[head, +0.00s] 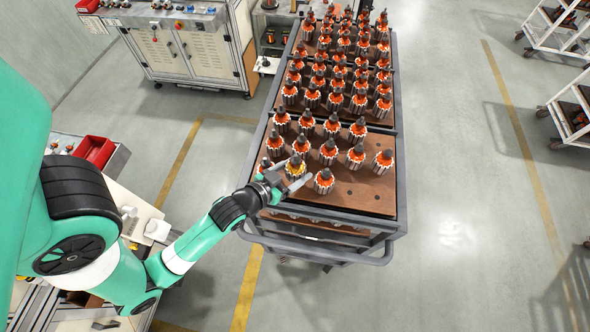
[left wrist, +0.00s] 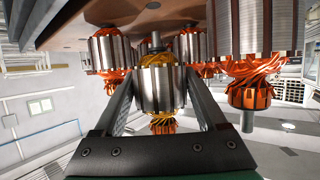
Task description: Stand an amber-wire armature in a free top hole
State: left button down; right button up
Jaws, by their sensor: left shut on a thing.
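The amber-wire armature (head: 295,167) is between the fingers of my left gripper (head: 284,178), above the front left part of the cart's brown top board (head: 372,198). In the left wrist view, the armature (left wrist: 156,90) shows yellow wire at both ends of its steel core, and both fingers (left wrist: 162,95) are shut on it. It looks upright, in line with its neighbours. Its bare shaft end points toward the board, but I cannot tell whether it is in a hole. Free board with small dark holes shows at the front right. My right gripper is not in view.
Several orange-wire armatures stand close around, one just right of my gripper (head: 324,181) and large in the left wrist view (left wrist: 262,30). A red bin (head: 95,151) is at left.

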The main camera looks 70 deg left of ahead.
aim_at(293, 166)
pick_arm(q)
jog(key=shift+r+p, duration=0.3)
jog(key=shift+r, duration=1.45)
